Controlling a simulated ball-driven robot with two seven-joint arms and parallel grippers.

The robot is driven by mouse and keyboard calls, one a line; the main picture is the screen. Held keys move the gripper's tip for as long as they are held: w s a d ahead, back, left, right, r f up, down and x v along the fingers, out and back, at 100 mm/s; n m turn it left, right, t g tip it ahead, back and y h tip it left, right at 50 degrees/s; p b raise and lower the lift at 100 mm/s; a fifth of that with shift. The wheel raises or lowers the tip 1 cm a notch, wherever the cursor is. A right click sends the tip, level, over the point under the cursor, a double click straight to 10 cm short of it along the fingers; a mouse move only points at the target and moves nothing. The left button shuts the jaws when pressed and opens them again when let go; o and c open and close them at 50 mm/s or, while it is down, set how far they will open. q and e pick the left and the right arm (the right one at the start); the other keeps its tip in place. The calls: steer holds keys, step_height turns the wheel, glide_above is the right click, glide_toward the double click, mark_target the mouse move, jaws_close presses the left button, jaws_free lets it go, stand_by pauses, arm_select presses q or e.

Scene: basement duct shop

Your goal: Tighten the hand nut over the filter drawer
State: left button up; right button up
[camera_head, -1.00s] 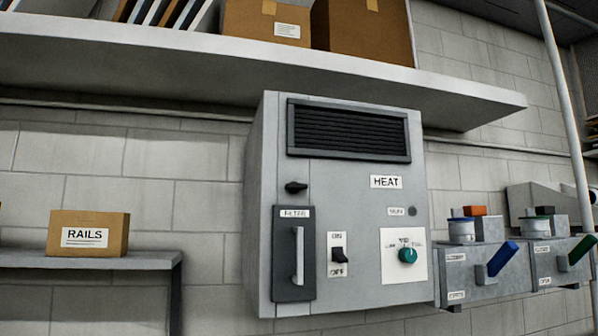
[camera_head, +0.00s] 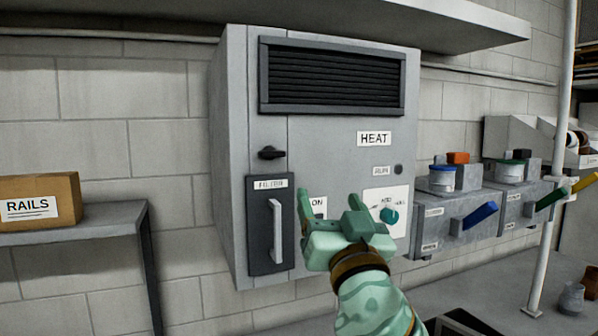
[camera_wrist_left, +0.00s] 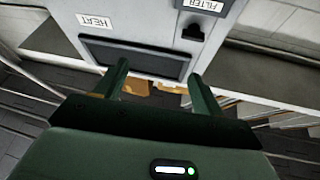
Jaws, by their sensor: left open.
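The hand nut (camera_head: 271,153) is a small black knob on the heater's grey front, just above the dark filter drawer (camera_head: 260,255) with its pale upright handle. My left gripper (camera_head: 331,198) is open and empty in front of the heater, below and to the right of the nut. It covers part of the switch plate. In the left wrist view the scene is upside down; the nut (camera_wrist_left: 193,31) shows beyond and above the right finger of my left gripper (camera_wrist_left: 158,68), apart from it. My right gripper is out of view.
The heater cabinet (camera_head: 232,180) has a top vent grille (camera_head: 332,80) and a teal dial (camera_head: 389,216). Grey boxes with blue (camera_head: 479,214) and green levers stand at right. A shelf (camera_head: 470,30) overhangs above. A RAILS box (camera_head: 38,200) sits on a left shelf.

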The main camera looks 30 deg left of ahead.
arm_select(q)
steer(key=s+a+n+g+y, duration=0.3)
steer(key=a+n+g, duration=0.1)
steer(key=p, duration=0.8)
glide_toward(274, 157)
steer(key=shift+t, duration=0.3)
steer(key=x, duration=0.8)
steer(key=shift+a+r, duration=0.1)
steer(key=shift+a, duration=0.05)
steer(key=shift+w+a+p, duration=0.35)
steer(key=shift+a+p, duration=0.05)
steer(key=shift+p, duration=0.05)
steer(key=shift+w+a, duration=0.1)
steer(key=shift+a, duration=0.05)
arm_select(e)
step_height(274, 157, up, 9)
steer(key=shift+a+f, duration=0.2)
steer(key=shift+a, duration=0.15)
arm_select(q)
steer(key=c, duration=1)
arm_select(e)
steer(key=shift+d, duration=0.15)
